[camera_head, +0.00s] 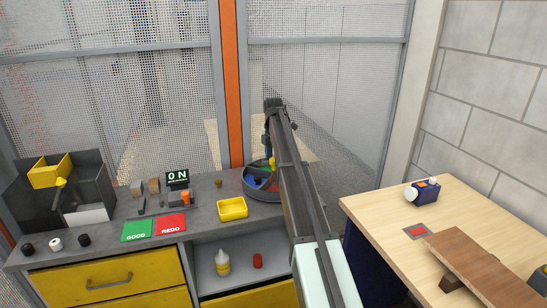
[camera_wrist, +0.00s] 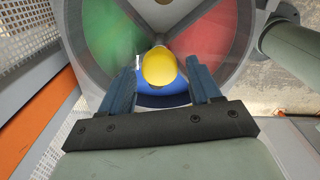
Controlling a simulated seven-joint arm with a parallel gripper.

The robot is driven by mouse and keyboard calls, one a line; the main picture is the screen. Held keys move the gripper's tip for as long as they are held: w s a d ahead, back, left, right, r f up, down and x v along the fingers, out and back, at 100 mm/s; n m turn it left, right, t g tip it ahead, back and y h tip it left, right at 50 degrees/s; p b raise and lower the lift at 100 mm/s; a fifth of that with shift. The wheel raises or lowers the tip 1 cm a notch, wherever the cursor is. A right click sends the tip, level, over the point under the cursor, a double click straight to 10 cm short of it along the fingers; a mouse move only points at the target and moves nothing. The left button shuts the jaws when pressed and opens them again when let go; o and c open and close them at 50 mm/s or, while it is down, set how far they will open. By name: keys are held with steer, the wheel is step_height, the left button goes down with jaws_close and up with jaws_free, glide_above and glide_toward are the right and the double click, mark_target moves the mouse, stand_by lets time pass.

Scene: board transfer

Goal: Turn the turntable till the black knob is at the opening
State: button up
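The turntable (camera_head: 249,190) is a round grey tray at the back of the grey bench, partly hidden by my arm. In the wrist view its grey rim (camera_wrist: 94,72) encloses green, red and blue sectors with grey dividers. A yellow round-topped piece (camera_wrist: 159,68) shows near its middle, in front of the blue area. My gripper (camera_wrist: 160,66) is open over the turntable, its two blue fingers on either side of the yellow piece with gaps showing. I cannot tell its height above the tray. No black knob is visible on the turntable; the opening cannot be made out.
A yellow bin (camera_head: 232,209) stands left of the turntable. Green (camera_head: 137,231) and red (camera_head: 171,224) mats lie on the bench, with small black and white round pieces at its left end. A mesh fence stands close behind. A wooden table (camera_head: 385,215) is at right.

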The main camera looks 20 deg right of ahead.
steer(key=shift+o, duration=0.2)
step_height(320, 180, up, 14)
stand_by(0.6)
steer(key=shift+f, duration=0.1)
